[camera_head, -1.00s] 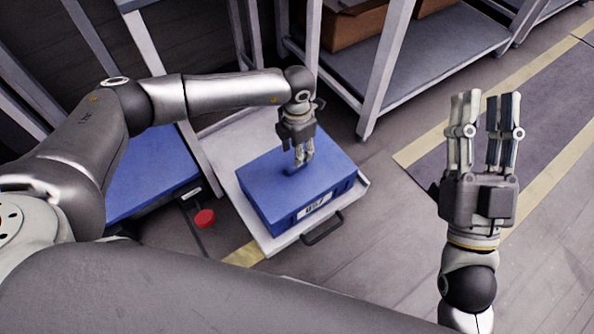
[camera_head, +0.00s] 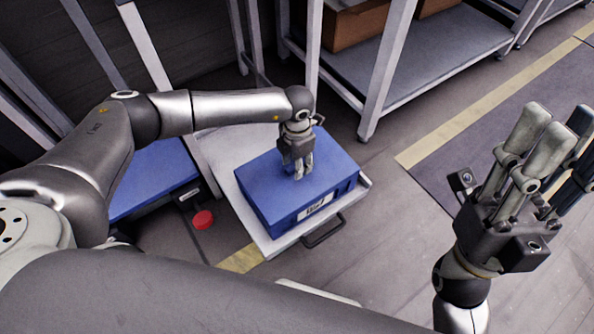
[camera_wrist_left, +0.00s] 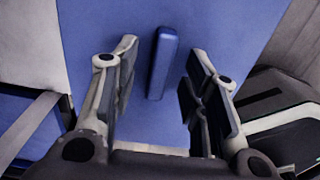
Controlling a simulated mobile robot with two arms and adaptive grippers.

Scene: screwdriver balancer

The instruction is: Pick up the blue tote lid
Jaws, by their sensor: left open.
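The blue tote (camera_head: 255,205) with its flat blue lid (camera_head: 335,158) sits on a light tray or cart with a white label facing front. In the left wrist view the lid (camera_wrist_left: 145,125) fills the middle, with a raised blue bar handle (camera_wrist_left: 163,62) on it. My left gripper (camera_head: 299,175) points down over the lid. In the left wrist view its open fingers (camera_wrist_left: 163,55) stand on either side of the handle, apart from it. How high the fingertips are above the lid is hard to tell. My right gripper (camera_head: 555,130) is open and empty, raised at the right.
The light cart (camera_head: 268,244) has a dark handle (camera_head: 323,232) at its front. Another blue surface (camera_head: 150,180) and a red button (camera_head: 203,220) lie to its left. A metal shelf (camera_head: 430,65) holds a cardboard box (camera_head: 355,25) behind. Floor at the right is clear.

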